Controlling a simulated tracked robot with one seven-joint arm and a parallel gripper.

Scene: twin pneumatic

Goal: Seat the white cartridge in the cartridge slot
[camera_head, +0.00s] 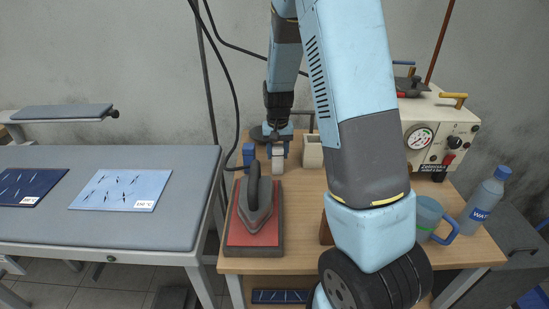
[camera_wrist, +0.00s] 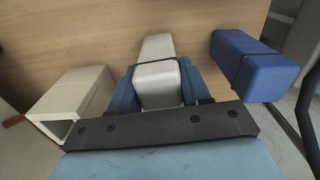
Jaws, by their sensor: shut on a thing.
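The white cartridge (camera_wrist: 157,72) is a pale block with a thin dark band. It sits between the blue fingers of my gripper (camera_wrist: 160,90) in the wrist view. In the head view my gripper (camera_head: 279,143) is at the back left of the wooden table, shut on the cartridge (camera_head: 278,160), which shows below the fingers. A hollow cream box (camera_wrist: 78,108), which looks like the cartridge slot, stands left of my gripper in the wrist view, its dark opening showing. In the head view the box (camera_head: 312,152) is just right of the gripper. Cartridge and box are apart.
A blue block (camera_wrist: 262,66) with a dark band is close on the other side of my gripper; it also shows in the head view (camera_head: 249,154). An iron (camera_head: 258,210) on a red pad is in front. A cream machine (camera_head: 438,125), mug (camera_head: 428,215) and bottle (camera_head: 484,200) are right.

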